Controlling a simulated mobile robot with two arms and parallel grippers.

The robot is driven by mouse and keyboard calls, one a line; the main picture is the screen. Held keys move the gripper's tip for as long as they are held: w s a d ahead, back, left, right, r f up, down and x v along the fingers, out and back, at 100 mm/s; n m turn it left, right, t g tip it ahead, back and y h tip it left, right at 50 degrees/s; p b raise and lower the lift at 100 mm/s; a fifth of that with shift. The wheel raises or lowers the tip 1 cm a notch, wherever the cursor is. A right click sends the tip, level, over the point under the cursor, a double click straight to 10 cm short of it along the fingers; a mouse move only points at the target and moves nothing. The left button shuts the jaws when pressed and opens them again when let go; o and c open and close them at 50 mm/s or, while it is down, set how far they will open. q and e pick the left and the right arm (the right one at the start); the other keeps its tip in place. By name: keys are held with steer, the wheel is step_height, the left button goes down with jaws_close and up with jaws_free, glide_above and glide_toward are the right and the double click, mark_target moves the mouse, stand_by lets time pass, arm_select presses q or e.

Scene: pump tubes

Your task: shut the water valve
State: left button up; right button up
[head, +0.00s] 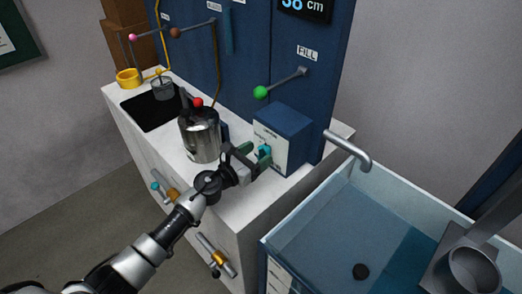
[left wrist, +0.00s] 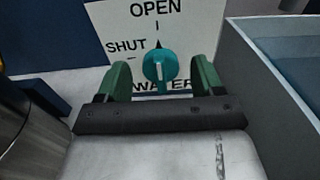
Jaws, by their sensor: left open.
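The water valve is a teal knob (head: 264,151) on the front of a blue box (head: 284,137). In the left wrist view the knob (left wrist: 159,66) sits on a white plate (left wrist: 190,22) lettered OPEN at the top, SHUT at the left and WATER below. A small dark pointer above the knob points up toward OPEN. My left gripper (head: 256,157) is open in front of the box. Its green fingers (left wrist: 160,84) stand on either side of the knob, with gaps showing. My right gripper is not in view.
A metal kettle (head: 201,138) with a red knob stands left of my left gripper on the white counter (head: 232,198). A clear-walled water tank (head: 330,235) is at the right, under a grey spout (head: 350,148). A green-ended lever (head: 261,92) marked FILL is above the box.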

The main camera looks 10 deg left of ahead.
arm_select(q)
steer(key=shift+x, duration=1)
steer(key=c, duration=0.9)
steer(key=shift+o, duration=0.2)
